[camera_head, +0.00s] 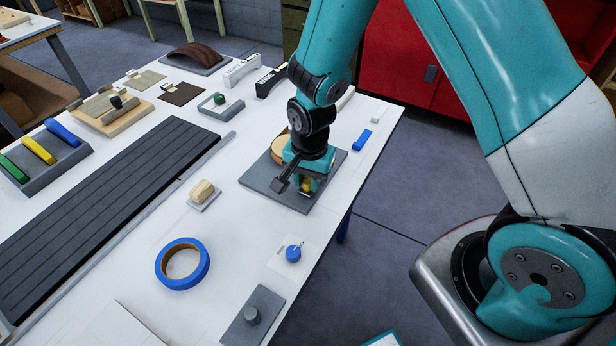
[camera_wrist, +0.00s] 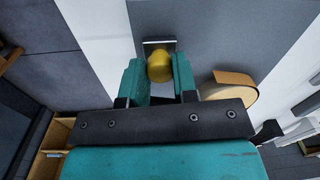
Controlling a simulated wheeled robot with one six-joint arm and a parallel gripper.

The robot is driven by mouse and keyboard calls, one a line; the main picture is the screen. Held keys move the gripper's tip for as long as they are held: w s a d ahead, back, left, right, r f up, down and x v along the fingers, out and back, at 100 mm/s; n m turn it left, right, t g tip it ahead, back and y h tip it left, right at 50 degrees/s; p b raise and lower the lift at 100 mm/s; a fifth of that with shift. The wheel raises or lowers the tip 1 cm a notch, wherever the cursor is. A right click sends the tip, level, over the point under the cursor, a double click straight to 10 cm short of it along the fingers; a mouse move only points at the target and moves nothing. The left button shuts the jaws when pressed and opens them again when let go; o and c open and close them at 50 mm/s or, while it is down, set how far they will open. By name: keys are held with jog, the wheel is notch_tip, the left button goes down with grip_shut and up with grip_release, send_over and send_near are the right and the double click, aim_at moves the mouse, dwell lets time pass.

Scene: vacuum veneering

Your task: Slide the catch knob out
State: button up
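The catch knob is a round yellow, brass-like knob (camera_wrist: 159,66) on a small metal plate (camera_wrist: 160,44), which is mounted on a grey board (camera_head: 262,180). In the wrist view my gripper (camera_wrist: 159,72) has one teal finger on each side of the knob. The knob fills nearly all the gap between them; whether both fingers press on it cannot be told. In the head view my gripper (camera_head: 308,186) points down over the front right part of the board, and only a bit of yellow knob (camera_head: 306,186) shows between the fingers.
A round wooden piece with a tan band (camera_wrist: 230,83) stands on the same board, close beside my gripper. A blue block (camera_head: 362,140) lies to the right, near the table edge. A blue tape roll (camera_head: 183,263) and a blue knob (camera_head: 293,253) sit nearer the front.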

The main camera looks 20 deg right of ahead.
aim_at(304, 202)
grip_shut()
jog(key=shift+s+a, duration=0.4)
jog(key=shift+a, duration=0.2)
jog(key=shift+s+a, duration=0.4)
jog(key=shift+a, duration=0.2)
jog(key=o, duration=0.6)
grip_release()
jog(key=shift+r, duration=0.1)
jog(key=r, duration=0.5)
jog(key=r+b, duration=0.1)
jog(key=r, duration=1.1)
jog(key=shift+s+d+r+b, duration=0.15)
jog(key=shift+s+d+b, duration=0.15)
jog(key=shift+b, duration=0.1)
